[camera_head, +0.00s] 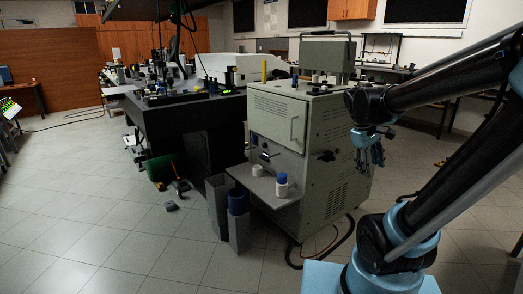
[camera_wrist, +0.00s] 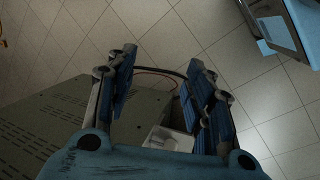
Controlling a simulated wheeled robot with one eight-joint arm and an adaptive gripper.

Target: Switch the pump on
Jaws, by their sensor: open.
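I cannot tell for sure which thing is the pump. No switch can be made out. My gripper (camera_head: 372,158) points down in front of the cabinet's right side, apart from it as far as I can tell. In the wrist view my gripper (camera_wrist: 160,65) is open with nothing between its fingertips. The cabinet's vented panel (camera_wrist: 50,120) lies below and left there, partly hidden by the gripper.
A shelf (camera_head: 262,188) juts from the cabinet's front and holds a white jar with a blue lid (camera_head: 282,185). Grey bins (camera_head: 218,205) stand beside it. A dark hose (camera_head: 345,240) lies on the floor at the cabinet's right. A dark optical bench (camera_head: 175,115) is behind left. Front-left floor is clear.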

